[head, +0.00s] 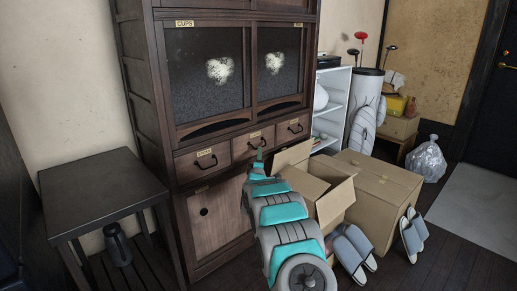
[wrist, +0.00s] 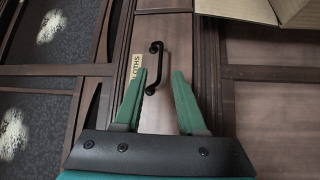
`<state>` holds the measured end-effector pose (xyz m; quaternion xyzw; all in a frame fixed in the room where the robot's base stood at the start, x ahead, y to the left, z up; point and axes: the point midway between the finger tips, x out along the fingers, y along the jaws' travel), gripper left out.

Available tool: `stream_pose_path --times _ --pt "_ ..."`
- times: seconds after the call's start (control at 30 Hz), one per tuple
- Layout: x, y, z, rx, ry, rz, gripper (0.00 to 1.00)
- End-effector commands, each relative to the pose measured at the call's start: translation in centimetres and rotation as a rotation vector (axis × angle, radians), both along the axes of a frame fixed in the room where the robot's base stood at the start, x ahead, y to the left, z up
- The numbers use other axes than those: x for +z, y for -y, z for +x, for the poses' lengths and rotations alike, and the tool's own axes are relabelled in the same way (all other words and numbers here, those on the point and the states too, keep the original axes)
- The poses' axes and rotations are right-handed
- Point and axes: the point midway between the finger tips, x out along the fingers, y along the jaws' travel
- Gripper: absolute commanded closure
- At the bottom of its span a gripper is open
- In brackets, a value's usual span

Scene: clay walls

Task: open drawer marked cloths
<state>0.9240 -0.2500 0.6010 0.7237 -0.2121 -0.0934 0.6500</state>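The drawer marked cloths (wrist: 183,40) is the middle one of three small drawers in the dark wooden cabinet; it also shows in the head view (head: 243,150). It looks shut. Its yellow label (wrist: 137,66) is sideways in the wrist view and partly hidden by a finger. Its black bar handle (wrist: 154,66) appears between my fingertips in the wrist view, closer to the left finger. My gripper (wrist: 160,73) is open and empty, with two green fingers pointing at the drawer front. In the head view my gripper (head: 258,160) partly covers the drawer front; the exact gap to the handle cannot be told.
A left drawer (head: 190,168) and a right drawer (head: 284,136) flank it. Glass doors are above, a wooden door (head: 215,222) below. An open cardboard box (head: 325,203) stands close right of my arm, by a closed box (head: 383,182). A dark table (head: 100,190) stands left.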

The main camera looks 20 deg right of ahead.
Motion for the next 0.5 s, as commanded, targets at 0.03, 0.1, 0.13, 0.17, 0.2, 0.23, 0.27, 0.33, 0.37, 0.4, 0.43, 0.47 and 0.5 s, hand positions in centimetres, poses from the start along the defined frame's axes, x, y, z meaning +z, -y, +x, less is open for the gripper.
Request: stream_pose_path --times 0.03,0.1,0.13,0.17,0.2,0.23,0.27,0.33,0.37,0.4,0.43,0.47,0.5 --pt "0.0 0.3 0.5 -0.001 0.001 0.000 0.60" --pt "0.1 0.7 1.1 -0.001 -0.001 0.000 0.60" --pt "0.2 0.8 1.4 -0.001 0.000 0.000 0.60" --pt "0.3 0.9 1.7 0.000 0.000 0.001 0.60" --pt "0.4 1.1 2.0 -0.001 0.000 0.001 0.60" --pt "0.4 1.2 2.3 -0.001 0.000 0.001 0.60" --pt "0.4 1.3 2.5 -0.001 0.000 0.000 0.60" --pt "0.5 1.6 3.1 0.000 0.001 0.000 0.60" --pt "0.5 1.7 3.4 0.000 0.000 0.001 0.60" --pt "0.4 1.8 3.7 0.001 -0.002 0.002 0.60" --pt "0.5 1.9 3.9 0.000 -0.003 0.003 0.60" --pt "0.5 2.0 4.1 0.000 -0.002 0.002 0.60" --pt "0.7 2.1 4.4 -0.001 0.000 0.001 0.60"
